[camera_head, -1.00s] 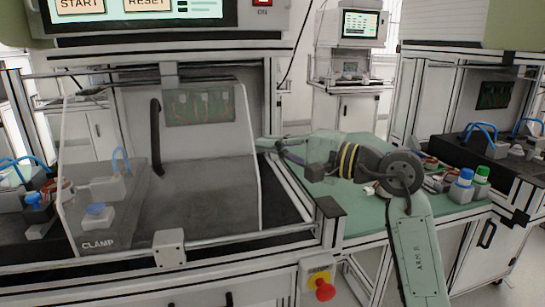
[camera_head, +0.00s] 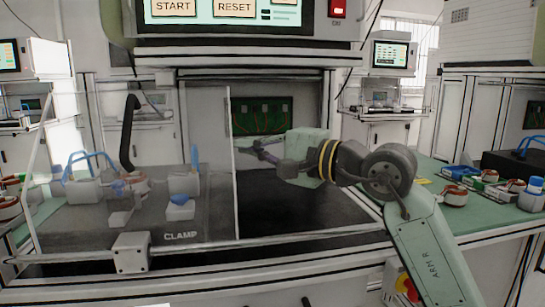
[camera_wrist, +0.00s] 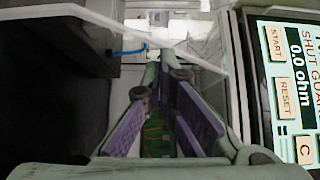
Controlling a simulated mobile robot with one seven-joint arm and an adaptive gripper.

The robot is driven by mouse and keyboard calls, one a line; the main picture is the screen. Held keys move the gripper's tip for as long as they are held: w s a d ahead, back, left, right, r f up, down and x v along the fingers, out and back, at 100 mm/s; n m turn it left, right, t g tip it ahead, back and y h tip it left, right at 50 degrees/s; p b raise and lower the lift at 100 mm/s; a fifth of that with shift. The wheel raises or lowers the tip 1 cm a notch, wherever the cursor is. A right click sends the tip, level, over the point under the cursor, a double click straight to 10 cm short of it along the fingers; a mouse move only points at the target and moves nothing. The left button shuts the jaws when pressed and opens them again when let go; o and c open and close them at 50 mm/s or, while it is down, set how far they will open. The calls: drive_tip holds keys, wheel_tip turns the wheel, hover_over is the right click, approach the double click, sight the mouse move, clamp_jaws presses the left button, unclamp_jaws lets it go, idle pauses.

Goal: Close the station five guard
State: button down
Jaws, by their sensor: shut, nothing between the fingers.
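The guard (camera_head: 75,130) is a clear sliding panel with a black upright handle (camera_head: 129,135) and a silver block (camera_head: 131,252) on the front rail. It stands over the left part of the station, in front of the fixture marked CLAMP (camera_head: 180,236). My gripper (camera_head: 243,147) is shut and empty, its tips at the guard's right edge; I cannot tell whether they touch it. In the wrist view my gripper's purple-padded fingers (camera_wrist: 160,75) converge near a pale panel edge (camera_wrist: 120,27). The station screen (camera_wrist: 288,85) reads SHUT GUARD and 0.0 ohm.
The station's dark deck (camera_head: 290,205) is bare right of the guard. A green circuit board (camera_head: 262,117) is on the back wall. Blue-hosed fixtures (camera_head: 85,180) sit at left. A green side table (camera_head: 440,190) with loose parts is at right, a red emergency button (camera_head: 407,287) below.

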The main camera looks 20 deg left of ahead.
sight(231, 148)
drive_tip(key=shift+s+a+b, duration=0.25)
drive_tip(key=shift+s+a, duration=0.35)
drive_tip(key=shift+a, duration=0.25)
drive_tip(key=shift+s+a+b, duration=0.2)
drive_tip(key=shift+s+a, duration=0.35)
drive_tip(key=shift+a, duration=0.25)
